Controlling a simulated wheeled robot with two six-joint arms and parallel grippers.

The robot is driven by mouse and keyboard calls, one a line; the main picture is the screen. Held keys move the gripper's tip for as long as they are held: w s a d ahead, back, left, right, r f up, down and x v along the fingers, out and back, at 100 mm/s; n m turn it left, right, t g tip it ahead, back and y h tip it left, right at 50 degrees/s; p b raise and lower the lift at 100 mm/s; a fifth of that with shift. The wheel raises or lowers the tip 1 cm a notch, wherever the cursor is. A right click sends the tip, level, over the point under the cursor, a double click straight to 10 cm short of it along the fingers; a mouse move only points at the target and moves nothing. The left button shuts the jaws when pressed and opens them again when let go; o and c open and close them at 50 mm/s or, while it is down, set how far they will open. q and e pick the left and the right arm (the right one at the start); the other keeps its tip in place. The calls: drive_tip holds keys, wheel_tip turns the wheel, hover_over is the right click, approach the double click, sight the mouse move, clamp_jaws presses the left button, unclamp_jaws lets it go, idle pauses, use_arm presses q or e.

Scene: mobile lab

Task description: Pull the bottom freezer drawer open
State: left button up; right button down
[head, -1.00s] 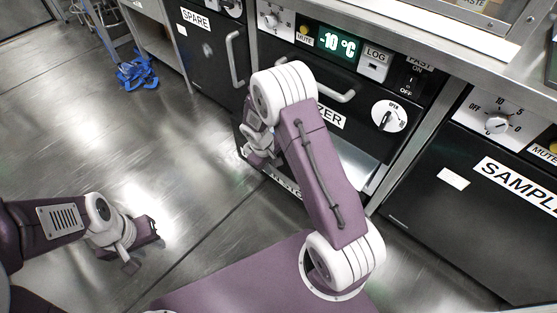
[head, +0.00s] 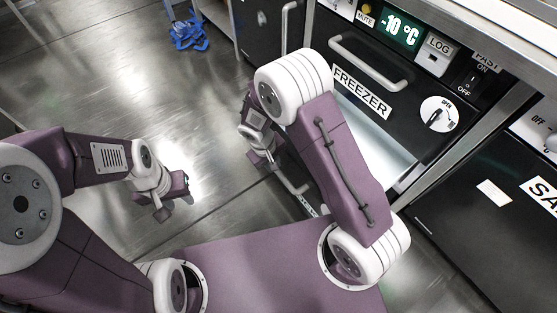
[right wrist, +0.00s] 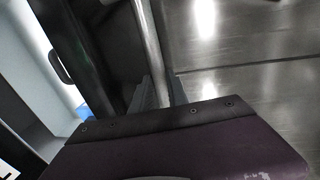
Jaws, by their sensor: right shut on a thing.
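The freezer (head: 362,92) is a dark unit with a "FREEZER" label and an upper handle. Below its upper front, the bottom drawer stands out from the body, and a pale interior strip (head: 376,140) shows. My right arm hides most of the drawer. The drawer's bar handle (head: 291,181) shows partly beside my right gripper (head: 262,158), which is shut on it. In the right wrist view, the metal handle bar (right wrist: 148,45) runs down into the gripper, beside the dark drawer front (right wrist: 103,50). My left gripper (head: 175,197) is apart from the freezer, empty, with its fingers spread.
The "SA..." unit (head: 480,215) stands right of the freezer, and another dark unit (head: 265,30) stands left of it. A blue coiled item (head: 188,35) lies on the floor at the back. The floor (head: 110,85) at left is clear.

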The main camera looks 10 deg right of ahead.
drive_tip(key=shift+a, duration=0.2)
drive_tip(key=c, duration=1.3)
unclamp_jaws()
wheel_tip(320, 180, up, 9)
drive_tip(key=a+p, duration=0.1)
drive_tip(key=p, duration=0.5)
drive_tip(key=shift+s+a, duration=0.3)
drive_tip(key=shift+s, duration=0.1)
